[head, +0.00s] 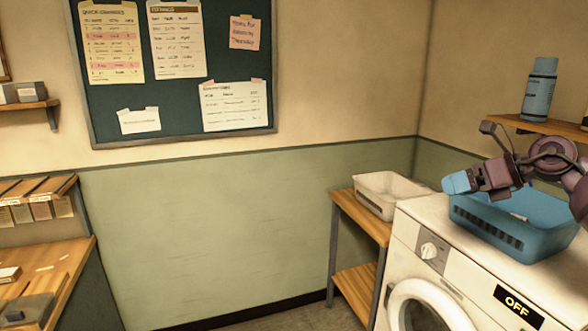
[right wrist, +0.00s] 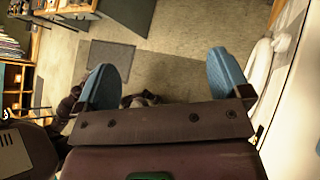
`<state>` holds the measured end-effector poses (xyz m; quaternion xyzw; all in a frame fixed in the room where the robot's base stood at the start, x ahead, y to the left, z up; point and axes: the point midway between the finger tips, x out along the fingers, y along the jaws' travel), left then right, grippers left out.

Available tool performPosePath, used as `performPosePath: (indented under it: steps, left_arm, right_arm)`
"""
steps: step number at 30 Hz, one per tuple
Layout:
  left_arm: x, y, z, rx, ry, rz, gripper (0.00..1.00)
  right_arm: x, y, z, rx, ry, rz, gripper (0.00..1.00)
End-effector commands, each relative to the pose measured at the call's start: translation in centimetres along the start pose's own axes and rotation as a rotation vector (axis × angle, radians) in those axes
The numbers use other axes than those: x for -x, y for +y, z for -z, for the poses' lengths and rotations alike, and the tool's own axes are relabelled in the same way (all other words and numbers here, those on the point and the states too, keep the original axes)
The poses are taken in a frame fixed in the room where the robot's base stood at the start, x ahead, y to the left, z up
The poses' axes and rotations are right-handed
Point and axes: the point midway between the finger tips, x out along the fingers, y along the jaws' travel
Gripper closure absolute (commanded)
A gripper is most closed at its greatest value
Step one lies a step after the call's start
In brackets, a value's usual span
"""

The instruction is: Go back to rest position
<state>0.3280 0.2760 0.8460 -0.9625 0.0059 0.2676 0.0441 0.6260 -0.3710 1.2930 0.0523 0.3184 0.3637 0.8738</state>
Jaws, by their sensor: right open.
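My right gripper (head: 458,183) is in the right part of the head view, raised in front of a blue basket on the washing machine. The right wrist view shows its two blue fingers (right wrist: 168,82) spread wide apart with nothing between them. The grey floor (right wrist: 165,45) shows beyond the fingers. My left gripper is not seen in the head view.
The blue basket (head: 545,237) stands on the white washing machine (head: 405,235), marked OFF. A white basket (head: 383,206) sits on a small wooden stand (head: 355,222) beside it. A blue bottle (head: 540,90) stands on a shelf. A wooden desk (head: 75,255) is at left.

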Motion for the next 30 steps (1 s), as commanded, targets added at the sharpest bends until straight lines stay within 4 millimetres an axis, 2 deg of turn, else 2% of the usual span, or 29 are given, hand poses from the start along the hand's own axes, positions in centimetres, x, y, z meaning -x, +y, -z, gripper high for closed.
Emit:
performPosePath:
  steps: [1, 3, 8, 11, 14, 17, 23, 24, 26, 30]
  left_arm:
    - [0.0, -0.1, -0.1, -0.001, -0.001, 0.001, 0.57]
    - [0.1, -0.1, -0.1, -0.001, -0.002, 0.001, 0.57]
    - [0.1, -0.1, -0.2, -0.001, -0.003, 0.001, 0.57]
    - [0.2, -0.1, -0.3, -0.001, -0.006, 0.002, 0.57]
    - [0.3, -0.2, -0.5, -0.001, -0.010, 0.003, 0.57]
    - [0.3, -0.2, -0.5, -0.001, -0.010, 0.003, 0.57]
    - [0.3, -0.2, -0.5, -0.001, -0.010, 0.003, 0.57]
    - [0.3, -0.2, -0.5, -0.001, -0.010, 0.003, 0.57]
    - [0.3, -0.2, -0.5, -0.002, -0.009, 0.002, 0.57]
    - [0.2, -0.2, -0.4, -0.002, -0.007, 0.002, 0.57]
  right_arm:
    - [-1.2, 1.1, -0.3, -0.058, -0.081, -0.065, 0.05]
    - [-2.4, 2.4, -0.9, -0.155, -0.196, -0.149, 0.05]
    - [-4.6, 4.1, -0.9, -0.454, -0.439, -0.328, 0.05]
    - [-5.9, 4.0, 0.5, -0.695, -0.575, -0.419, 0.05]
    - [-7.3, 3.1, 3.0, -0.976, -0.698, -0.485, 0.05]
    - [-8.8, 1.7, 7.2, -1.292, -0.806, -0.517, 0.05]
    - [-12.0, 0.2, 18.2, -1.885, -0.943, -0.485, 0.05]
    - [-12.5, 0.3, 20.7, -1.991, -0.960, -0.468, 0.05]
    - [-13.3, 0.6, 24.2, -2.143, -0.980, -0.442, 0.05]
    - [-14.6, 2.5, 32.2, -2.449, -1.012, -0.381, 0.05]
